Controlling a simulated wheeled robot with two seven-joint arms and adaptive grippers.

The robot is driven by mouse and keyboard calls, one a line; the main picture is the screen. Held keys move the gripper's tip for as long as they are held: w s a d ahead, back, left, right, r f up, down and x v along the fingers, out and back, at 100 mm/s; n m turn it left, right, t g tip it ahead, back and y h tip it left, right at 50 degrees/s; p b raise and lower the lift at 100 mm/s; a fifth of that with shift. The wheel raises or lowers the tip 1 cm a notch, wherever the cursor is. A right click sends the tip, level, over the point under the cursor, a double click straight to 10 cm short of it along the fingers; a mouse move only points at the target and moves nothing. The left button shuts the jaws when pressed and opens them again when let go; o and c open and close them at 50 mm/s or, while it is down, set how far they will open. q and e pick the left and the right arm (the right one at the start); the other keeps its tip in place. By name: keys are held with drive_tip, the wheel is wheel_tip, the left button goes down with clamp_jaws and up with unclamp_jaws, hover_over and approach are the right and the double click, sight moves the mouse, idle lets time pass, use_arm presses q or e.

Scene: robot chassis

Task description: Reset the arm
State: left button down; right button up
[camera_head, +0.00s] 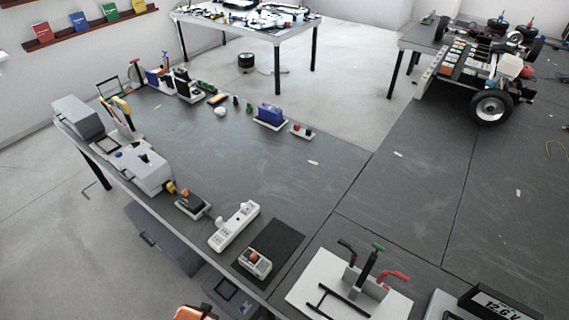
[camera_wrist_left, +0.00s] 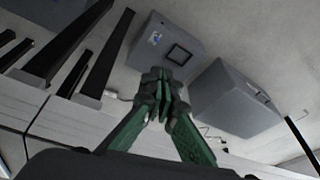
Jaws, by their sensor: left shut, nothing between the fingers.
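My left gripper (camera_wrist_left: 163,88) shows in the left wrist view with its green fingers pressed together and nothing between them. It hangs in free space in front of two grey boxes, touching neither as far as I can see. Neither gripper can be made out in the head view. My right gripper is in no view.
A large dark table (camera_head: 300,185) fills the head view, with a white power strip (camera_head: 234,228), a white plate with coloured levers (camera_head: 345,285), a blue box (camera_head: 270,114) and a wheeled chassis (camera_head: 480,70). Its middle is mostly clear. In the left wrist view are a grey box (camera_wrist_left: 235,98) and dark beams (camera_wrist_left: 65,45).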

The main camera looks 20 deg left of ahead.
use_arm(q)
drive_tip(key=s+d+f+g, duration=0.1)
drive_tip(key=s+f, duration=0.2)
drive_tip(key=f, duration=0.9)
drive_tip(key=s+f, duration=0.3)
drive_tip(key=f, duration=1)
drive_tip(key=s+f+m+g, duration=0.1)
drive_tip(key=s+f, duration=1.2)
drive_tip(key=s, duration=0.3)
drive_tip(key=shift+s+f+h, duration=0.2)
drive_tip(key=shift+s+h, duration=0.1)
drive_tip(key=shift+s, duration=0.1)
drive_tip(key=shift+d, duration=0.1)
